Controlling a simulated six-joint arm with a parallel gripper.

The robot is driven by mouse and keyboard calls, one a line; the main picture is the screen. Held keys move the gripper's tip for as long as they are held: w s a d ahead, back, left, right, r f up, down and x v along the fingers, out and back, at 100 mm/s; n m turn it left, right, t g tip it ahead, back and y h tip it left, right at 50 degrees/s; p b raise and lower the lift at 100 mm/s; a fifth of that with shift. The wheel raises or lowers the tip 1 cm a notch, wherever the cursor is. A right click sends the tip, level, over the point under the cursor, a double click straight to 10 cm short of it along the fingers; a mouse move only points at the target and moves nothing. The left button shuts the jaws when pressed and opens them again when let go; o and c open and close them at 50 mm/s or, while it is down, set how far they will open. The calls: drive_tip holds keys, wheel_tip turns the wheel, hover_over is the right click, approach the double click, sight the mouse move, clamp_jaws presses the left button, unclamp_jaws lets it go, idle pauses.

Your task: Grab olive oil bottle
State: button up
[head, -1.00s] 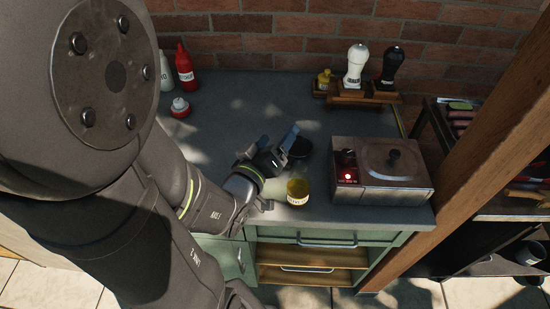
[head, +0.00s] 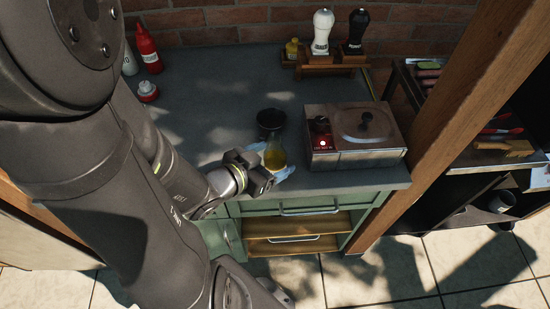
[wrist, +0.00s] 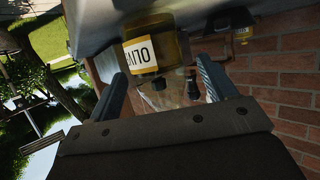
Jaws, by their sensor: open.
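The olive oil bottle (head: 275,157) stands upright near the front edge of the grey counter. It is clear glass with yellow oil and a label. My gripper (head: 271,162) comes from the left, with one blue fingertip behind the bottle and one in front. In the wrist view, the bottle (wrist: 158,52) appears upside down with its label toward me. My open gripper (wrist: 164,78) has one finger on each side of it, and gaps show between the fingers and the glass. I cannot tell how deep the bottle sits between the fingers.
A metal cooker with a lid (head: 352,137) stands close on the right. Red and white squeeze bottles (head: 148,50) are at the back left. A wooden rack (head: 327,64) holds shakers at the back. The counter's middle is clear.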

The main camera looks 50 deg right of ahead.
sight(280, 155)
drive_tip(key=shift+x, duration=1.75)
drive_tip(key=c, duration=1.2)
